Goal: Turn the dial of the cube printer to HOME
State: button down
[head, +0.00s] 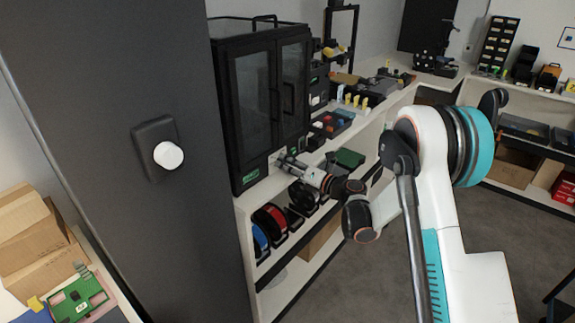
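A black boxy machine with two glass doors (243,140), which looks like the cube printer, stands on the white bench. A small green label or screen (250,176) shows on its lower front. My gripper (281,160) is at the lower right of its front, just below the right door, close to or touching the panel. The fingers are small and partly hidden, so I cannot tell whether they are open or shut. No dial can be made out; the gripper covers that part of the panel. The HOME mark cannot be read.
A dark grey panel with a white knob (168,155) fills the near left. Filament spools (270,222) sit on the shelf below the printer. Trays and small machines (333,122) line the bench behind. Cartons (35,240) are stacked at left.

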jog(key=shift+m, duration=0.3)
jog(key=m+b, duration=0.1)
jog(key=m, duration=0.7)
jog(key=shift+b, duration=0.35)
jog(key=m, duration=0.4)
jog(key=shift+m+b, duration=0.3)
jog(key=shift+m, duration=2.2)
jog(key=c, duration=1.3)
grip_release()
jog(key=shift+f, duration=0.1)
jog(key=shift+c, duration=0.2)
